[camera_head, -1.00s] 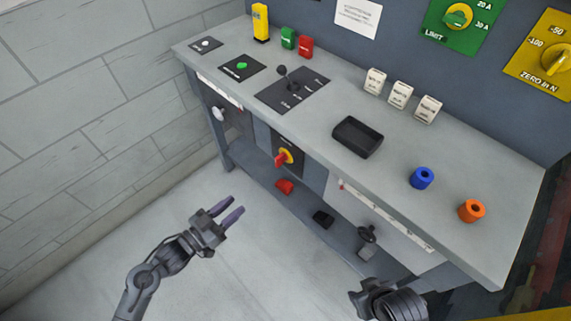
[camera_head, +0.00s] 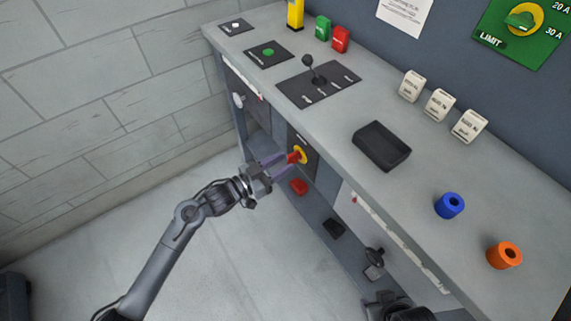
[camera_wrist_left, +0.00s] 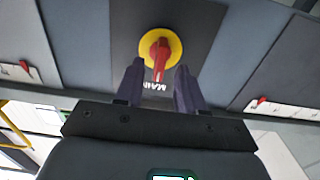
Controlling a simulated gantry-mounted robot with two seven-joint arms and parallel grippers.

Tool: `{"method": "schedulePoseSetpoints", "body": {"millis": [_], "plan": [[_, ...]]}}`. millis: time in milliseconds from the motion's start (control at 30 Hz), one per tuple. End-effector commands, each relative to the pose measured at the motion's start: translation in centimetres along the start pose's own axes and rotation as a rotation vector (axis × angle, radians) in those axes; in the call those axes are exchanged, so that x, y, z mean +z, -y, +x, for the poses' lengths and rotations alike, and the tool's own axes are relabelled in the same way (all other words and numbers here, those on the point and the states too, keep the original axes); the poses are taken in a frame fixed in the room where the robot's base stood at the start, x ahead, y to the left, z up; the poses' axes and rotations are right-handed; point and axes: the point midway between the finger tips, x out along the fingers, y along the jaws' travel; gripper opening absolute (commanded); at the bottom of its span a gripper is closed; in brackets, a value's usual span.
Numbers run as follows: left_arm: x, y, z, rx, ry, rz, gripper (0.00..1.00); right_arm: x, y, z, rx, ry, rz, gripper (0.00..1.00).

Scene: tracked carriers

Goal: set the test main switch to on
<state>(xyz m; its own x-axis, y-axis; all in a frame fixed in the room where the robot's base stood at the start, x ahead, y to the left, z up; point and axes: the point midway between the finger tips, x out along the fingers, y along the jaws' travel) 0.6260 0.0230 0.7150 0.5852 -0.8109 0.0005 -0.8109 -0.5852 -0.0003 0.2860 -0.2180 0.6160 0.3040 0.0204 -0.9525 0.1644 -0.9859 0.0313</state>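The main switch is a red handle (camera_head: 297,156) on a yellow disc, on a dark plate on the bench front. In the left wrist view the red handle (camera_wrist_left: 160,55) points toward my gripper, and the plate's lettering reads MAIN upside down. My left gripper (camera_head: 284,161) is close in front of the switch. In the left wrist view my left gripper (camera_wrist_left: 160,70) is open, its two fingers on either side of the handle's lower end; I cannot tell whether they touch it. My right gripper (camera_head: 385,303) is partly cut off at the bottom edge, its fingers unclear.
The bench top (camera_head: 420,175) carries a black tray (camera_head: 382,146), a blue ring (camera_head: 450,205), an orange ring (camera_head: 504,255), several white blocks and a lever panel (camera_head: 318,83). A red object (camera_head: 298,187) lies on the lower shelf.

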Motion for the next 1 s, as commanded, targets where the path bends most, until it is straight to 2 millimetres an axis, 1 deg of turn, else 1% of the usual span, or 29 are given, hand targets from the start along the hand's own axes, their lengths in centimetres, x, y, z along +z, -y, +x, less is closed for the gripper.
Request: {"method": "schedulePoseSetpoints", "body": {"millis": [33,200,533,567,700,800,1000], "plan": [[0.1,0.0,0.6,0.001,-0.002,0.0,0.38,0.1,-0.1,0.4,0.002,0.0,-0.002,0.43],[0.1,0.0,1.6,0.001,0.0,0.0,0.38,0.2,-0.2,0.7,0.007,0.0,-0.008,0.43],[0.0,0.0,1.8,0.0,0.001,0.0,0.38,0.2,-0.2,0.7,0.006,-0.001,-0.007,0.43],[0.0,0.0,1.8,0.0,0.001,0.0,0.35,0.2,-0.2,0.7,0.006,-0.001,-0.006,0.43],[0.0,0.0,1.8,0.0,0.0,0.0,0.14,0.1,-0.1,0.7,0.003,-0.002,-0.003,0.43],[0.0,0.0,1.8,0.0,0.0,0.0,0.0,0.1,0.0,0.7,0.001,-0.002,0.0,0.43],[0.0,0.0,1.8,0.0,0.0,0.001,0.0,0.1,0.0,0.7,-0.001,-0.003,0.003,0.43]]}}
